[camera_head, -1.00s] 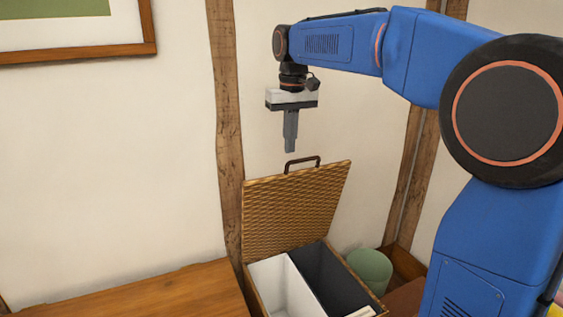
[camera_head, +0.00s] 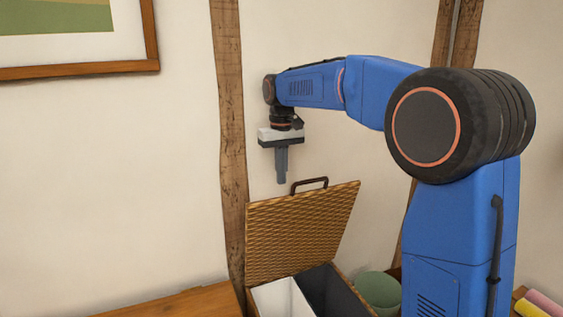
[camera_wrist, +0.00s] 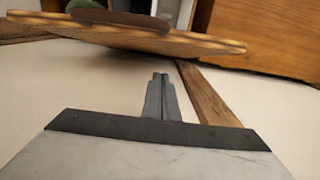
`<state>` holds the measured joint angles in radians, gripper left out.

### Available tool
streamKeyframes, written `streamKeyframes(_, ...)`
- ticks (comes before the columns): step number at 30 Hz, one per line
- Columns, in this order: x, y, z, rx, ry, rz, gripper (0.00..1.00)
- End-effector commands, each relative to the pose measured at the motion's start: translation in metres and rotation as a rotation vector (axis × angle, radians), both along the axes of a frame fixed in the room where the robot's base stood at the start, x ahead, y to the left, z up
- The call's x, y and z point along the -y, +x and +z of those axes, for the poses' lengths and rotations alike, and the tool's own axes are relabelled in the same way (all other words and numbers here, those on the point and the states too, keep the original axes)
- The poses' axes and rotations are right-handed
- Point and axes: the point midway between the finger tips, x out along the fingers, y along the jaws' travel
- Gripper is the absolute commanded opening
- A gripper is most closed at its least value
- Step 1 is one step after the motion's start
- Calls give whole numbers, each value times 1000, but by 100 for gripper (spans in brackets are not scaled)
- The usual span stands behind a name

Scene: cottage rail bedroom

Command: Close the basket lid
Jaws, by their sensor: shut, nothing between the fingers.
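The woven basket lid (camera_head: 300,235) stands raised at the back of the basket, leaning up near the wall, with a dark handle (camera_head: 309,182) on its top edge. My gripper (camera_head: 282,180) points down, shut and empty, just above and left of the handle, apart from the lid in the picture. In the wrist view, my shut fingers (camera_wrist: 161,80) point toward the lid's edge (camera_wrist: 130,38), which crosses the upper part; I cannot tell the exact gap.
A wooden surface (camera_head: 185,303) lies left of the basket. A green round container (camera_head: 377,289) stands at its right. A timber post (camera_head: 229,140) runs up the wall behind. A framed picture (camera_head: 80,73) hangs at upper left.

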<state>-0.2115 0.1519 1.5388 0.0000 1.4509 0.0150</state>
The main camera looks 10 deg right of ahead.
Motion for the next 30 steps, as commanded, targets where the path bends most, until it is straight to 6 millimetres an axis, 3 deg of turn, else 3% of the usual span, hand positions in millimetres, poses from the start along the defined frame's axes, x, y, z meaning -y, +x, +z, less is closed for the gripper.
streamKeyframes(4, 1, -3, -23, 1, 0, 0, 0)
streamKeyframes(13, 7, -34, -29, 1, 0, 0, 0)
streamKeyframes(30, 8, -40, -30, 5, 1, 0, 0)
